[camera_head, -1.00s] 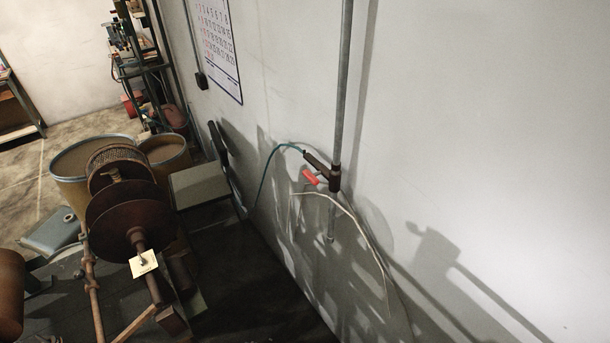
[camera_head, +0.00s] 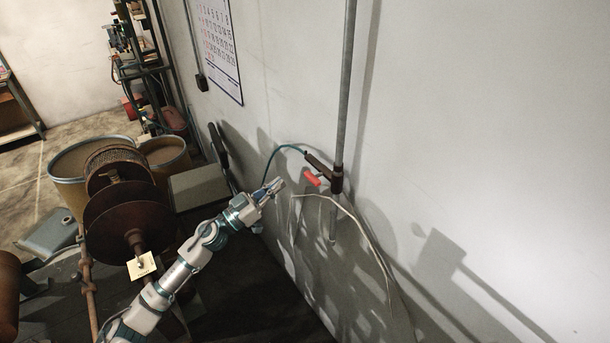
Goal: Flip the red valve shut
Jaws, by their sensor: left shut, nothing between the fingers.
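The red valve handle (camera_head: 312,179) sticks out to the left of a dark fitting (camera_head: 322,166) on the vertical wall pipe (camera_head: 346,90). A teal hose (camera_head: 271,158) runs from the fitting's left end. My left gripper (camera_head: 277,186) is shut and empty. In the picture it is a short way left of the red handle and slightly lower, apart from it. Its arm comes up from the lower left. My right gripper does not show.
Pale cables (camera_head: 352,214) hang below the fitting along the white wall (camera_head: 480,110). A winding machine with rusty discs (camera_head: 118,228) stands at the left, near drums (camera_head: 70,172). A calendar (camera_head: 216,45) hangs on the wall. The wall right of the pipe is bare.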

